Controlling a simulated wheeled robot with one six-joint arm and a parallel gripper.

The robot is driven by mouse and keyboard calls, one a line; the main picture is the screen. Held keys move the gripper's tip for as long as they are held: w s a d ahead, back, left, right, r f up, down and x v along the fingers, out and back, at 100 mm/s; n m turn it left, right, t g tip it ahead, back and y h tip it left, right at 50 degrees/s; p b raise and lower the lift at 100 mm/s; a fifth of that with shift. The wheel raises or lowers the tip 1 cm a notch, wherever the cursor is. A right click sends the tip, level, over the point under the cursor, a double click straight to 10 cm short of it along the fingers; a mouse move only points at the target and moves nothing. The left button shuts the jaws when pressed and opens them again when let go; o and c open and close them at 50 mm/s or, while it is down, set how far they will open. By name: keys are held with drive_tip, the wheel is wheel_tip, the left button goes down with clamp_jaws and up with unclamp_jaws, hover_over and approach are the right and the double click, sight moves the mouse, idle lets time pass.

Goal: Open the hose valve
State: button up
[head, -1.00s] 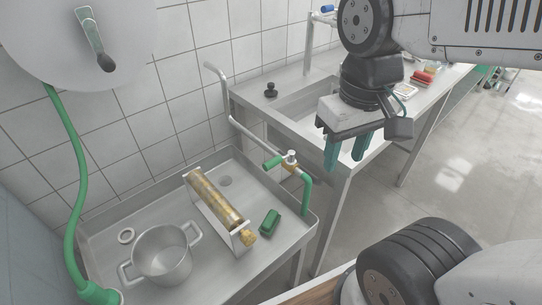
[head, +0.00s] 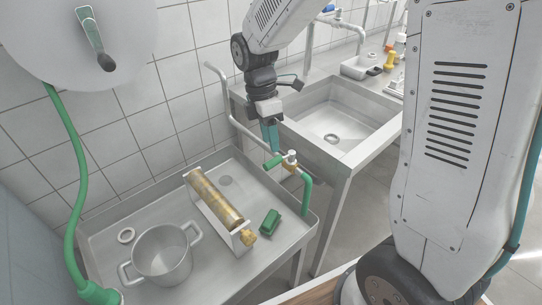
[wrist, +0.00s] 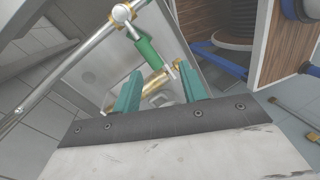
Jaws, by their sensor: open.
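The hose valve (head: 289,160) has a white cap and brass body. It sits on a metal pipe above the back right corner of the steel basin. Its green lever handle (head: 273,162) points left, and a green hose (head: 307,194) hangs down on its right. My gripper (head: 271,150) points down with its teal fingers just above the handle in the head view. In the wrist view my gripper (wrist: 160,82) is open and empty. There the white valve cap (wrist: 122,13) and a green sleeve (wrist: 147,48) lie beyond the fingertips. I cannot tell whether the fingers touch the handle.
The steel basin (head: 95,222) holds a pot (head: 163,257), a brass cylinder (head: 214,198) in a white holder, a green block (head: 270,222) and a ring (head: 126,236). A sink (head: 340,112) stands to the right. A thick green hose (head: 78,190) hangs at the left.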

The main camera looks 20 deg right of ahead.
sight(271, 160)
wheel_tip(271, 160, down, 7)
drive_tip(key=n, duration=0.4)
drive_tip(key=shift+d+t, duration=0.15)
drive_tip(key=shift+t, duration=0.15)
clamp_jaws()
